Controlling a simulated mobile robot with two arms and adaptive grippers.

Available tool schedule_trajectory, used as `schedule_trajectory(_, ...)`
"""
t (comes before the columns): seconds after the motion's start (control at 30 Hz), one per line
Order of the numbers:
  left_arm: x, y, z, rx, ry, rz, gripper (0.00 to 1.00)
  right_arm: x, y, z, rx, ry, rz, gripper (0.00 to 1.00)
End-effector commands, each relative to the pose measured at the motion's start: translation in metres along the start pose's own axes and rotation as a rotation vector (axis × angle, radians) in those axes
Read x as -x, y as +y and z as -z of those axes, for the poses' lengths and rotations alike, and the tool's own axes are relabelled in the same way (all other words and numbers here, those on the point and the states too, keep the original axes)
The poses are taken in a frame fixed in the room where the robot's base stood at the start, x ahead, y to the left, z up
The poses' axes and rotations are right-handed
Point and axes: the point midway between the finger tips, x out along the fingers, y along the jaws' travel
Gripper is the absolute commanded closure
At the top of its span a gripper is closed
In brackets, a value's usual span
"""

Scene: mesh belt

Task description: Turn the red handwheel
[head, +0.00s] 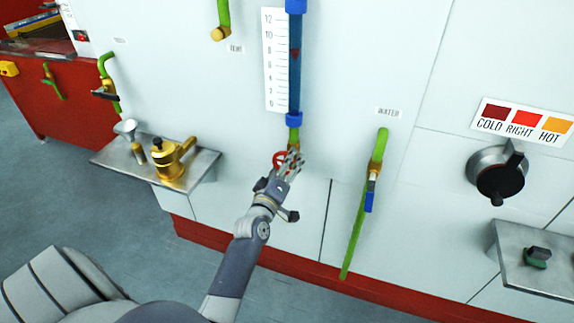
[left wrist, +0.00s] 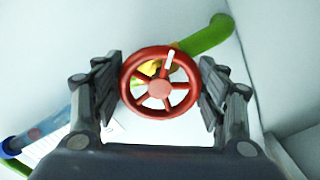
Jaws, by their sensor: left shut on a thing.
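The red handwheel (head: 279,159) sits low on the white wall panel, below a blue tube with a scale, and is partly hidden by my left gripper (head: 291,163). In the left wrist view the handwheel (left wrist: 158,89) shows face-on, with spokes, a round hub and a white mark near the top of its rim. The two dark finger pads stand on its left and right sides, and my left gripper is shut on its rim. A yellow fitting and a green pipe (left wrist: 207,36) show behind the wheel. My right gripper is not in view.
A green water pipe with a blue-handled valve (head: 371,190) stands right of the wheel. A metal shelf (head: 205,163) with a brass pot (head: 172,160) juts out at left. A black knob (head: 500,178) and another shelf are at right.

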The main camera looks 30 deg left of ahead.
Motion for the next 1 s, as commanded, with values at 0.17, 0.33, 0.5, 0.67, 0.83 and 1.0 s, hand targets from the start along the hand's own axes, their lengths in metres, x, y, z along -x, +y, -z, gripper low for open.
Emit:
schedule_trajectory(0.17,0.0,0.001,0.0,0.003,0.001,-0.001,0.58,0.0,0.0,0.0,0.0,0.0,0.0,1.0)
schedule_trajectory(0.33,0.0,0.001,0.0,0.002,0.001,-0.001,0.58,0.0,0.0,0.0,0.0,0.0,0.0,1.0)
schedule_trajectory(0.5,0.0,0.001,0.0,0.001,0.001,-0.001,0.13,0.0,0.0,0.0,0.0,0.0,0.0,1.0)
schedule_trajectory(0.67,0.0,0.0,0.0,0.001,0.0,-0.001,0.13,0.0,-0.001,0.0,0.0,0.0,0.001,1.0)
schedule_trajectory(0.83,0.0,0.0,0.0,0.001,0.0,0.0,0.13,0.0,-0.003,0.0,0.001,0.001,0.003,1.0)
schedule_trajectory(1.0,0.013,-0.001,-0.001,0.001,-0.001,0.001,0.13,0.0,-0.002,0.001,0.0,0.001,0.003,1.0)
